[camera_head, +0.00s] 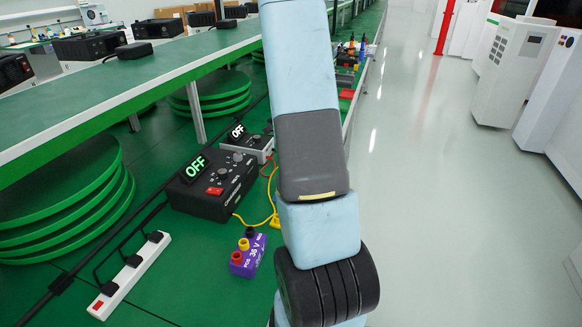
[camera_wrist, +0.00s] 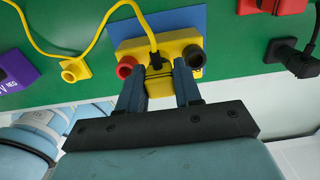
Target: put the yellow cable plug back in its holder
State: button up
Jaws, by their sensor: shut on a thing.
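My gripper (camera_wrist: 158,92) shows in the wrist view, its two dark blue fingers closed on a yellow plug (camera_wrist: 159,86) with dark bands. A black cable end meets the plug's far side, and a yellow cable (camera_wrist: 134,18) runs from there up and left. Just beyond the fingers is a yellow block (camera_wrist: 134,46) with a red and a black socket. I cannot tell whether the plug touches this block. A small yellow piece with a round opening (camera_wrist: 75,70) lies to the left on the green surface; I cannot tell if it is the holder. My gripper is hidden in the head view.
A purple box marked 36 V (camera_head: 248,254) stands left of my arm in the head view. Behind it is a black unit showing OFF (camera_head: 212,186). A white power strip (camera_head: 130,275) lies front left. A black plug (camera_wrist: 292,58) is at right in the wrist view.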

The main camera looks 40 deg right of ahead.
jog(key=o, duration=1)
jog(key=shift+r, duration=3.75)
